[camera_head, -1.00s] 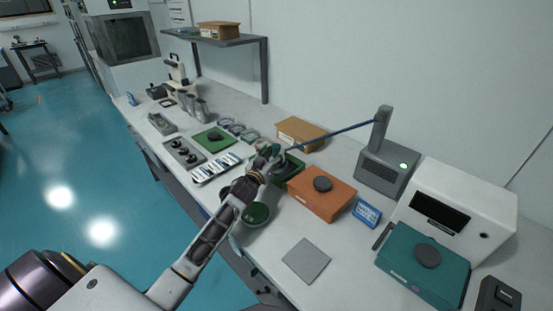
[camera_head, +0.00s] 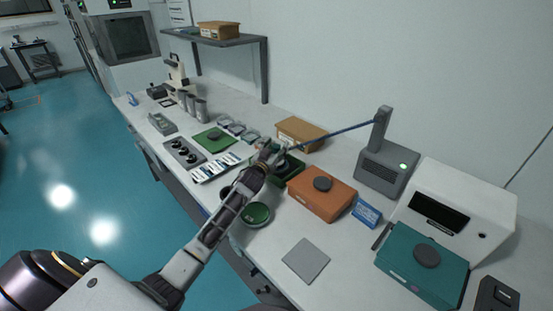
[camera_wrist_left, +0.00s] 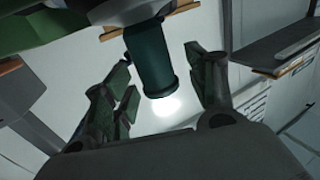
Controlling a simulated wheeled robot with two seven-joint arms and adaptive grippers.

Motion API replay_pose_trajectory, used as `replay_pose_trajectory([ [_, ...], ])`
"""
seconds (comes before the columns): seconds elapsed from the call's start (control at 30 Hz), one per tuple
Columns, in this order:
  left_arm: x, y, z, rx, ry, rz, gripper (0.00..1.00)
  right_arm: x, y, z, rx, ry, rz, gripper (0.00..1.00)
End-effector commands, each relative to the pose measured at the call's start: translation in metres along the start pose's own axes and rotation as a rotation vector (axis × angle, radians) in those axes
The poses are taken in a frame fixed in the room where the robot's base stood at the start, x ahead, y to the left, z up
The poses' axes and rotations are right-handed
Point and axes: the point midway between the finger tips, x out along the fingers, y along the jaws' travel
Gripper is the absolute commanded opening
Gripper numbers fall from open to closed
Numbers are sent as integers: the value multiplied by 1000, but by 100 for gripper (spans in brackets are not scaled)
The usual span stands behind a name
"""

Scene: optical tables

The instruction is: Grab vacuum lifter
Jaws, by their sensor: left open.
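The vacuum lifter appears to be the dark green cylinder (camera_wrist_left: 150,65) in the left wrist view. It hangs between the two fingers of my left gripper (camera_wrist_left: 160,78), which is open, with a visible gap on each side. In the head view my left gripper (camera_head: 271,153) is at the end of the blue hose (camera_head: 335,133), above a dark green box (camera_head: 290,171). The hose runs to a grey pump unit (camera_head: 385,170) with a green light. The lifter is mostly hidden by the gripper in the head view. My right gripper is not in view.
An orange box (camera_head: 318,202) with a dark disc stands right of my gripper. A cardboard box (camera_head: 300,130) stands behind it. A round green dish (camera_head: 257,213) lies near the front edge. A teal box (camera_head: 420,268) and white instrument (camera_head: 458,205) stand at right.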

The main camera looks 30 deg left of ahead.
Motion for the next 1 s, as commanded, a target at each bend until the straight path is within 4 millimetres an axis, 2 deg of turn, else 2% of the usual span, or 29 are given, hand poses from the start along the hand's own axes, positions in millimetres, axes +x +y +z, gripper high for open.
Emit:
replay_pose_trajectory([
  [0.3, 2, 0, 1, 0, -1, 0, 57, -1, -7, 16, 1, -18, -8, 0],
  [0.53, 2, 0, 1, 0, -1, 0, 56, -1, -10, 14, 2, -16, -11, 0],
  [0.9, 2, 0, 1, 0, -1, 0, 8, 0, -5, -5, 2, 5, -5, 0],
  [0.97, 2, 0, 1, 0, -1, 0, 0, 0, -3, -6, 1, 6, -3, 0],
  [1.0, 2, 0, 1, 0, -1, 0, 0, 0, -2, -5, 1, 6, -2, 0],
])
